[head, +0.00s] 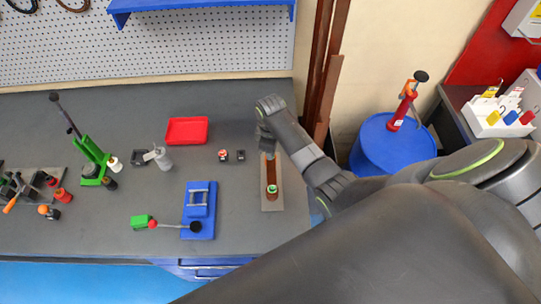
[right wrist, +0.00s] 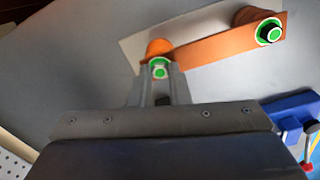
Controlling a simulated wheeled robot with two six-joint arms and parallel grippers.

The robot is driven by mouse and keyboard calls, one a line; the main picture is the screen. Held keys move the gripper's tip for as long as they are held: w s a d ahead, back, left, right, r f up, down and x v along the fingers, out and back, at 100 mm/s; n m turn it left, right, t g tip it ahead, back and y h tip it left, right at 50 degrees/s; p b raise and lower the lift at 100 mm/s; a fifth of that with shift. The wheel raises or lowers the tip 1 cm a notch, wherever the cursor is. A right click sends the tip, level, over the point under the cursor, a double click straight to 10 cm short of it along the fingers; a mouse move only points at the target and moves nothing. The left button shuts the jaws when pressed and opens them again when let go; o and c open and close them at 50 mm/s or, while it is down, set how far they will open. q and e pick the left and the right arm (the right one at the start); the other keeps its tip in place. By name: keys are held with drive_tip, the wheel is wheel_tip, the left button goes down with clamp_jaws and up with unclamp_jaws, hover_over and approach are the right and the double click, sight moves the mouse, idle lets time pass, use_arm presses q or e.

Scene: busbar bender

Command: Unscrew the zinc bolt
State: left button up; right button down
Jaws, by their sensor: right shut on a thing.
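A copper bar (head: 271,171) lies on a grey plate (head: 280,203) on the bench. In the right wrist view the copper bar (right wrist: 212,48) has a bolt at each end. The zinc bolt (right wrist: 160,69), pale grey with a green ring, is at the near end, between my right gripper's fingertips (right wrist: 160,75). The dark bolt (right wrist: 269,32), also with a green ring, is at the far end. In the head view my right gripper (head: 268,152) comes down over the bar's upper end and hides the zinc bolt. It is shut on the bolt. My left gripper is not in view.
A red tray (head: 187,130) and two small parts (head: 231,155) lie further back. A green press (head: 91,160) stands at the left.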

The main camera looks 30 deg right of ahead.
drive_tip(key=shift+n, duration=1.1)
drive_tip(key=shift+n, duration=1)
drive_tip(key=n, duration=0.3)
drive_tip(key=shift+n, duration=0.4)
drive_tip(key=c, duration=1.6)
unclamp_jaws()
drive_tip(key=shift+c, duration=0.2)
drive_tip(key=m, duration=0.5)
drive_tip(key=shift+m, duration=0.4)
